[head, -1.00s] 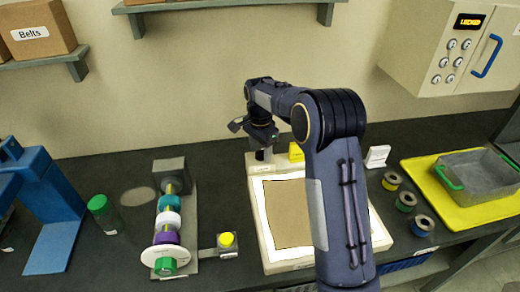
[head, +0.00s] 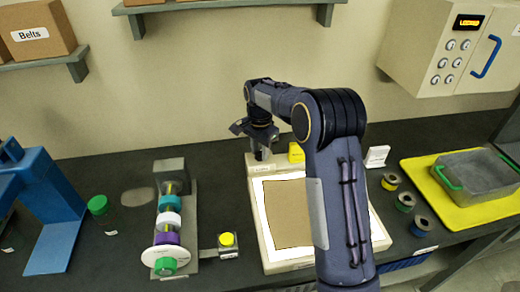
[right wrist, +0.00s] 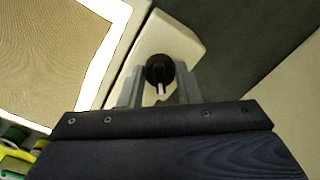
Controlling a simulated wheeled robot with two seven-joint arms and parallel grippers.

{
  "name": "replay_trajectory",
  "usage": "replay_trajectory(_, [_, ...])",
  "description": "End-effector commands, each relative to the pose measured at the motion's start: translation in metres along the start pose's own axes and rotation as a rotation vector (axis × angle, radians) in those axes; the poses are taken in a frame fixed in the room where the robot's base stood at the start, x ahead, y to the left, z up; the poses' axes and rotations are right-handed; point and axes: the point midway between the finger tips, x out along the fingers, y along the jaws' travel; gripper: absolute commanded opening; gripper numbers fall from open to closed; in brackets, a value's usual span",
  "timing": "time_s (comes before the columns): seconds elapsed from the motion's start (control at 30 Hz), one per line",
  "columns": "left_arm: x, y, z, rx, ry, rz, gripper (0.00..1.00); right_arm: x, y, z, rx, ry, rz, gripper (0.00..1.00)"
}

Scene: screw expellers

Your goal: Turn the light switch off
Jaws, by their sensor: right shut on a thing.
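The light switch is a black round knob (right wrist: 160,72) with a pale pointer mark, seen in the right wrist view. It sits on the cream end of a light panel (head: 254,215), whose white face glows around a tan sheet (head: 288,212). My right gripper (head: 261,150) is over that end in the head view, pointing down. In the right wrist view the fingers of the right gripper (right wrist: 160,88) are on both sides of the knob, shut on it. The head view mostly hides the knob behind the hand. My left gripper is not in view.
A yellow block (head: 296,152) stands close to the right of the hand. A white card (head: 377,156) and several spools (head: 405,202) are further right. A grey tray (head: 478,172) lies on a yellow mat (head: 440,205). A screw assembly (head: 168,222) stands left.

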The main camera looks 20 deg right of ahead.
Motion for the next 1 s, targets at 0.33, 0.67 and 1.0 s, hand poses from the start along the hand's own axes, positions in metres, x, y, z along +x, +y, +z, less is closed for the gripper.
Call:
replay_trajectory(0.33, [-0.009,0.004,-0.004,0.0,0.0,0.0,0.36,-0.001,0.0,0.0,-0.293,-0.002,0.001,0.07])
replay_trajectory(0.67, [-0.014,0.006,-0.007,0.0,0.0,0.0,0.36,-0.001,0.0,0.0,-0.601,-0.001,0.0,0.07])
replay_trajectory(1.0, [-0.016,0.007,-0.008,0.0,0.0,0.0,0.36,0.0,0.0,0.0,-0.839,-0.001,0.0,0.07])
